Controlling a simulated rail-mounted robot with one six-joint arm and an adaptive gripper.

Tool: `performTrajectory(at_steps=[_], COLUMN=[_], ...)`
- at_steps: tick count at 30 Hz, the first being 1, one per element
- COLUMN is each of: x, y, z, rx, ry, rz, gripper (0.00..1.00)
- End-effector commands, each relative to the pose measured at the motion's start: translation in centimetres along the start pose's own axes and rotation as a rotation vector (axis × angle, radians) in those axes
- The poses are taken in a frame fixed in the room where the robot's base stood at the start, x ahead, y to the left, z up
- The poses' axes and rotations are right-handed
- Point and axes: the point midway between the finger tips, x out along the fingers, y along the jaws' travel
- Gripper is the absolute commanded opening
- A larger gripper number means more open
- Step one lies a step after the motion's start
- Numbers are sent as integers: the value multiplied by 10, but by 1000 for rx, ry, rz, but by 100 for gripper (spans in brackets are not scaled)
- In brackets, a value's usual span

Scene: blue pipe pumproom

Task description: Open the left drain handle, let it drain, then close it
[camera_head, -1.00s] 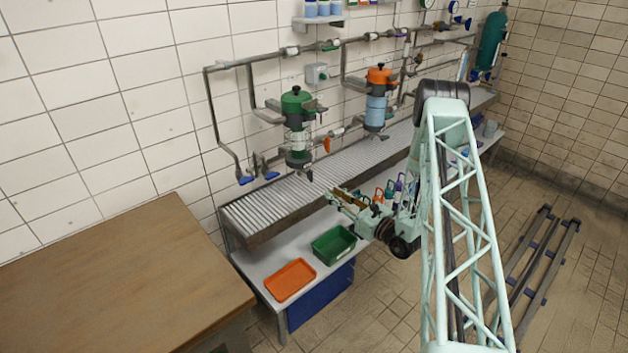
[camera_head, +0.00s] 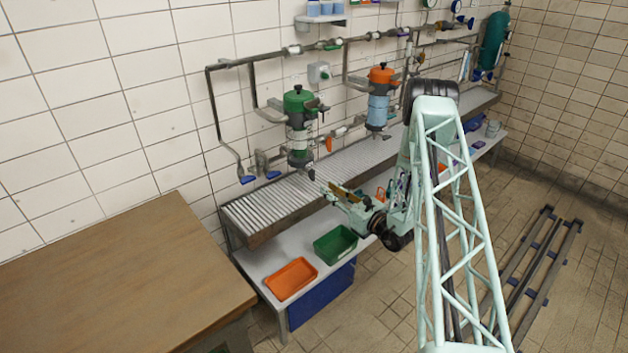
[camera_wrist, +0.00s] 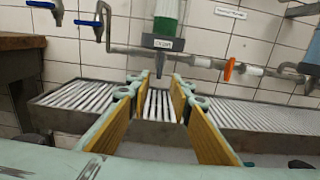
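The left filter housing (camera_head: 300,125) has a green top and hangs on the wall pipes above the slatted bench. In the wrist view its lower end (camera_wrist: 166,22) carries a white label. A small dark drain fitting (camera_wrist: 160,66) hangs below it and also shows in the head view (camera_head: 311,174); I cannot tell its handle position. No flowing water is visible. My gripper (camera_head: 333,192) is in front of and below the housing, near the bench edge. In the wrist view my gripper (camera_wrist: 153,92) has its yellow-padded fingers wide apart, empty, with the drain fitting between and beyond them.
The slatted bench (camera_head: 253,217) runs along the wall. Blue-handled taps (camera_head: 247,180) are to the left. An orange valve handle (camera_wrist: 229,69) is on the pipe to the right. Orange (camera_head: 291,279) and green (camera_head: 335,244) trays lie on the lower shelf. A second, orange-topped housing (camera_head: 380,95) stands further right.

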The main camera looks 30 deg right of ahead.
Motion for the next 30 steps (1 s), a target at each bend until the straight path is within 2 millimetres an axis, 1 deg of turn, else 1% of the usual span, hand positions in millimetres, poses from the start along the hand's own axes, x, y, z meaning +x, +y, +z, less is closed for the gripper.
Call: performTrajectory(at_steps=[1,9,18,24,30], x=[8,43,79,93,98], y=[2,1,1,1,0], z=[0,0,0,0,0], rx=[0,0,-1,1,1], ry=[-1,-1,-1,0,0], rz=[3,3,1,1,1], gripper=[20,20,20,20,20])
